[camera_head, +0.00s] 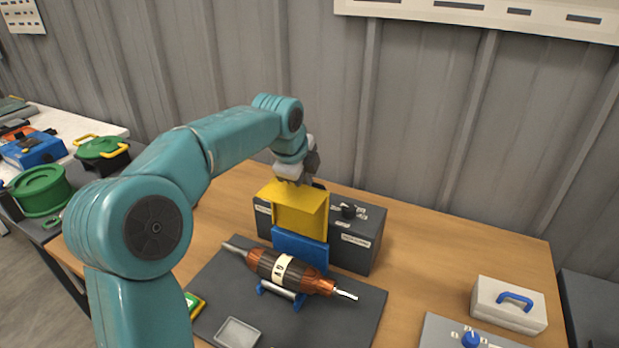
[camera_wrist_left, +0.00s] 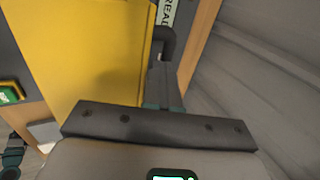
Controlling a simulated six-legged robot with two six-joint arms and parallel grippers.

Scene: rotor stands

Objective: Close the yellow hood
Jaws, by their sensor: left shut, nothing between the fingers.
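The yellow hood (camera_head: 300,213) stands raised above a blue block (camera_head: 300,249) on the front of a dark grey box (camera_head: 364,222). It fills the upper left of the left wrist view (camera_wrist_left: 88,50). My left gripper (camera_head: 300,178) is at the hood's upper back edge, pointing down, with its fingertips partly hidden behind the hood. It is shut and empty. In the left wrist view, its narrow dark fingers (camera_wrist_left: 163,85) are beside the hood's edge; I cannot tell whether they touch it. My right gripper is not in view.
A copper-wound rotor (camera_head: 283,269) rests on blue stands over a dark mat (camera_head: 352,309), in front of the box. A small grey tray (camera_head: 238,333) is nearby. A white case (camera_head: 508,305) stands at the right. The corrugated wall (camera_head: 420,130) is close behind.

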